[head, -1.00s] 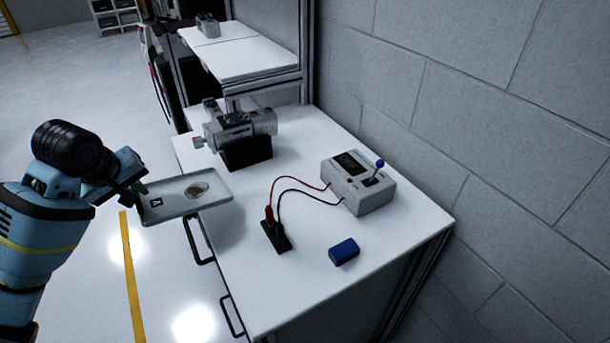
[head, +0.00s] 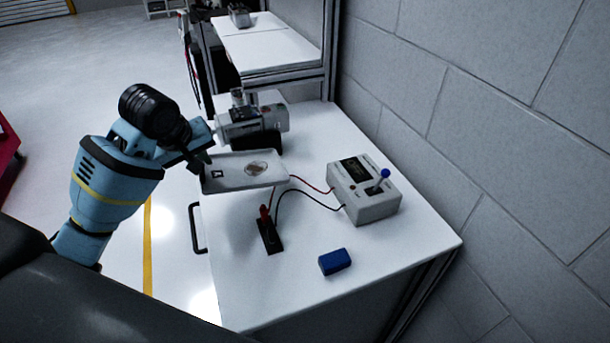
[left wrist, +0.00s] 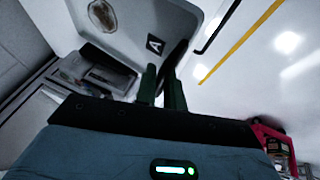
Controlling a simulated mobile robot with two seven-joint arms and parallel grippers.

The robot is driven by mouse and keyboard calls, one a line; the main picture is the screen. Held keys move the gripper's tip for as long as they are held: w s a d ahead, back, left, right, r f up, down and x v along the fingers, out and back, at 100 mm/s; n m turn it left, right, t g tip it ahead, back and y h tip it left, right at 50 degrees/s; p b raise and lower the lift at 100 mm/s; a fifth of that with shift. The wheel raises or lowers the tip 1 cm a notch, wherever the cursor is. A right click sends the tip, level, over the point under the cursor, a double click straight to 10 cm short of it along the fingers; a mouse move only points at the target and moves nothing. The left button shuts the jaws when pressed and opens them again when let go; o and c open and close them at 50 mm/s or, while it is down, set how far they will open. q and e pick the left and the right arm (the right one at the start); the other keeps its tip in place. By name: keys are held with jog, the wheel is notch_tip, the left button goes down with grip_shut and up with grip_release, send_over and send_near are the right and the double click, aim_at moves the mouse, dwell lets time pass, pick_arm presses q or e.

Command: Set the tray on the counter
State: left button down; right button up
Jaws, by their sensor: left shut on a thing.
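The tray (head: 228,180) is shallow and pale, with an A-like mark near one end and a round brownish item (head: 257,168) on it. My left gripper (head: 203,165) is shut on the tray's left end and holds it over the left part of the white counter (head: 290,285). The tray looks raised above the counter, roughly level. In the left wrist view the tray (left wrist: 130,25) lies beyond the gripper fingers (left wrist: 162,88), which close on its edge. My right gripper is not in view.
A grey device (head: 235,127) on a black block stands behind the tray. A box with a blue-knobbed lever (head: 365,200) is wired to a black stand (head: 269,237) in front of the tray. A blue block (head: 335,262) lies near the front. Clear counter lies between them.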

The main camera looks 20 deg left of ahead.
pick_arm(q)
jog(key=shift+s+a+t+h, duration=0.1)
jog(key=shift+a+t+h, duration=0.05)
jog(key=shift+t+h, duration=0.45)
jog(key=shift+f, duration=5)
jog(key=c, duration=1.5)
grip_release()
jog(key=shift+r, duration=0.1)
jog(key=v, duration=1.1)
jog(key=shift+s+r, duration=0.3)
